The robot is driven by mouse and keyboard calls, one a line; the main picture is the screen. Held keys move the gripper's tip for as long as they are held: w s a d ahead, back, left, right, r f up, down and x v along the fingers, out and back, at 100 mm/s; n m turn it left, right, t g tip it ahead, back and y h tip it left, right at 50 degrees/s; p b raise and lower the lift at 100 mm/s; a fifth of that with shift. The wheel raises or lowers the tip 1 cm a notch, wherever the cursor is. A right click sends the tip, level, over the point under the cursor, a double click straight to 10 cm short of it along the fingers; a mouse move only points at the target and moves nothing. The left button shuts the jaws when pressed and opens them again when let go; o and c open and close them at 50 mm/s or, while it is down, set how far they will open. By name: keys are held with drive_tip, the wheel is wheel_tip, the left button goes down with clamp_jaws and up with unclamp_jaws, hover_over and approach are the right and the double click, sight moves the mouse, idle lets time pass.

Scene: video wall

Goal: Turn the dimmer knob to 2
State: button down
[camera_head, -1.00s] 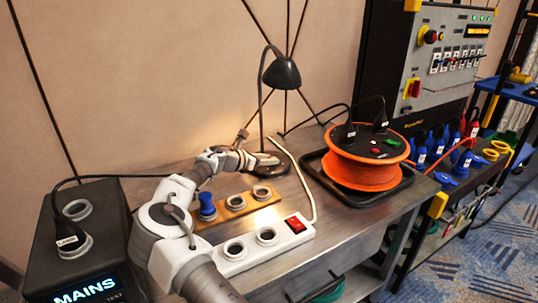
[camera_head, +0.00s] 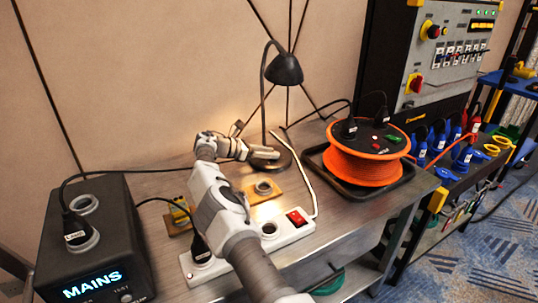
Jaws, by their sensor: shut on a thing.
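A black desk lamp (camera_head: 284,70) with a bent neck stands at the back of the metal bench. Its round base (camera_head: 284,162) is partly behind my gripper. My gripper (camera_head: 274,153) reaches across from the left, low over the lamp base, and is shut with its fingertips at the base. The dimmer knob at the fingertips is hidden or too small to make out, and no number on it can be read. My arm crosses the bench from the bottom of the head view.
An orange cable reel (camera_head: 365,168) stands right in a black tray. A black MAINS box (camera_head: 115,225) stands left. A pale cable (camera_head: 302,172) runs near the lamp.

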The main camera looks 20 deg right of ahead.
drive_tip(key=shift+w+a+f, duration=0.1)
drive_tip(key=shift+a, duration=0.05)
idle(0.6)
drive_tip(key=c, duration=0.7)
unclamp_jaws()
drive_tip(key=shift+o, duration=1.2)
